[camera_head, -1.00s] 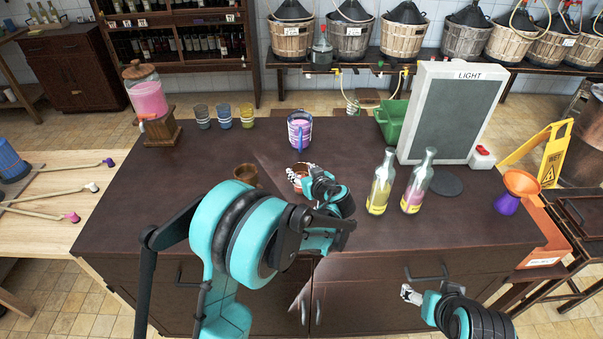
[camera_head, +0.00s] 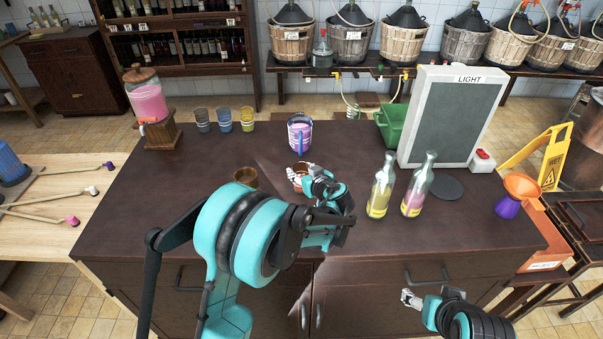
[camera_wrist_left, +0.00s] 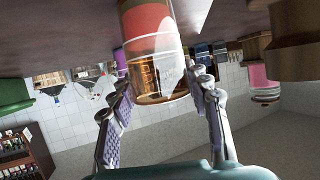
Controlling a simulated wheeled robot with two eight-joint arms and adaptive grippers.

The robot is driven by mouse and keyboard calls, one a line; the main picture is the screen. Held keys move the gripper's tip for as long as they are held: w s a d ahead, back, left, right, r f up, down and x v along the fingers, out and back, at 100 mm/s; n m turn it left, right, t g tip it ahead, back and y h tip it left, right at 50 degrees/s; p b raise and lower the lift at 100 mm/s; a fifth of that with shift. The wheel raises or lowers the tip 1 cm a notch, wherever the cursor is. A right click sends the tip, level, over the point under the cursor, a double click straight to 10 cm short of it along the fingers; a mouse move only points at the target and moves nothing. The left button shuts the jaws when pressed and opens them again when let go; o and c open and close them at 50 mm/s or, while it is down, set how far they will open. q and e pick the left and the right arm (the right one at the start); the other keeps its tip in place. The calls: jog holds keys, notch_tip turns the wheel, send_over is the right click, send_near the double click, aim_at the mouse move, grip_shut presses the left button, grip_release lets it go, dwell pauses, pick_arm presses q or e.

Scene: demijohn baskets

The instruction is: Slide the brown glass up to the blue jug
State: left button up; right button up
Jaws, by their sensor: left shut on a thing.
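The brown glass (camera_head: 301,168) stands on the dark worktop, partly hidden by my left gripper (camera_head: 296,180). The left gripper is shut on it, with one finger on each side. In the left wrist view, which is upside down, the amber glass (camera_wrist_left: 158,55) shows between the two fingers (camera_wrist_left: 165,108). The blue jug (camera_head: 300,131) stands just behind the glass, with a small gap between them in the head view. My right gripper (camera_head: 411,298) hangs in front of the cabinet, far from both; its jaws are too small to judge.
Three cups (camera_head: 225,119) and a pink-filled dispenser (camera_head: 148,103) stand at the back left. Two bottles (camera_head: 381,188) stand to the right, before the light box (camera_head: 450,115). The worktop around the jug is clear.

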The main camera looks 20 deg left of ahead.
aim_at(301, 147)
pick_arm(q)
jog(key=shift+w+a, duration=0.3)
jog(key=shift+w, duration=0.65)
jog(key=shift+w, duration=0.1)
jog(key=shift+w+a, duration=0.3)
jog(key=shift+w, duration=0.6)
jog(key=shift+w+a, duration=0.25)
jog(key=shift+w, duration=0.65)
jog(key=shift+w+a, duration=0.1)
jog(key=shift+w, duration=0.25)
jog(key=shift+w+a, duration=0.25)
jog(key=shift+w, duration=0.55)
jog(key=shift+w+a, duration=0.2)
jog(key=shift+w, duration=0.55)
jog(key=shift+w, duration=0.25)
jog(key=shift+w+a, duration=0.3)
jog(key=shift+w, duration=0.5)
